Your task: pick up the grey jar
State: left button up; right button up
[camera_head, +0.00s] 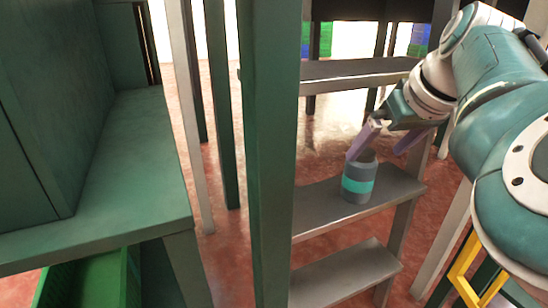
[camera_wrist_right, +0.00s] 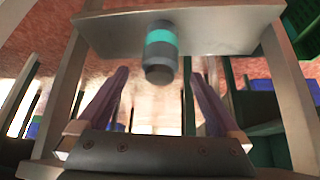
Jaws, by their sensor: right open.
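The grey jar (camera_head: 358,190), with a teal band around its middle, stands upright on a step of a grey ladder-like stand (camera_head: 310,208). It also shows in the right wrist view (camera_wrist_right: 160,55), at the top centre between the two fingers. My right gripper (camera_head: 378,154) is open, with its purple fingers at the jar's upper edge. One finger overlaps the jar's rim in the head view; contact cannot be told. In the right wrist view the gripper (camera_wrist_right: 160,74) has empty space between its fingers. My left gripper is out of view.
A green post (camera_head: 268,150) rises left of the steps. A green cabinet shelf (camera_head: 110,170) fills the left side. Another step (camera_head: 345,274) lies below the jar and one (camera_head: 350,70) above it. The step beside the jar is clear.

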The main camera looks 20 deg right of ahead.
aim_at(370, 159)
jog(key=b+x, duration=0.2)
jog(key=x, duration=0.1)
jog(key=shift+w+f, duration=0.15)
jog(key=shift+f, duration=0.1)
jog(key=b+x, duration=0.4)
jog(key=shift+s+a+f, duration=0.1)
jog(key=shift+s+f, duration=0.1)
jog(key=shift+w+f+b, duration=0.35)
jog(key=shift+b, duration=0.1)
jog(key=shift+r, duration=0.1)
jog(key=c, duration=1.5)
